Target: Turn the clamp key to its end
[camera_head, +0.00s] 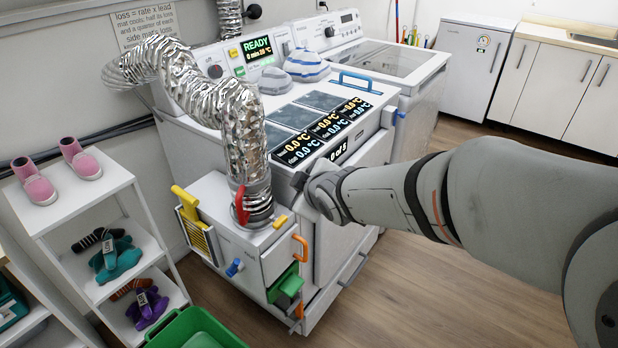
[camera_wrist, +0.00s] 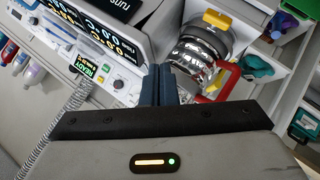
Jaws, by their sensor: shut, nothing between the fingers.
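A red key-like handle (camera_head: 241,205), which looks like the clamp key, stands upright at the foot of the silver foil duct (camera_head: 245,130), by the dark collar on the white machine. In the wrist view the red handle (camera_wrist: 228,82) is just right of my fingers, beside the ringed metal collar (camera_wrist: 205,45). My gripper (camera_wrist: 158,85) is shut and empty, its two dark blue fingers together and apart from the handle in the picture. In the head view my wrist is right of the duct, and the fingers are hidden. How far the key is turned I cannot tell.
The white machine (camera_head: 222,195) has a blue knob (camera_head: 235,268), an orange handle (camera_head: 300,247) and a green bin (camera_head: 287,287) on its front. A yellow-handled filter (camera_head: 195,222) juts from its left side. A shelf (camera_head: 85,215) stands left; floor is free at right.

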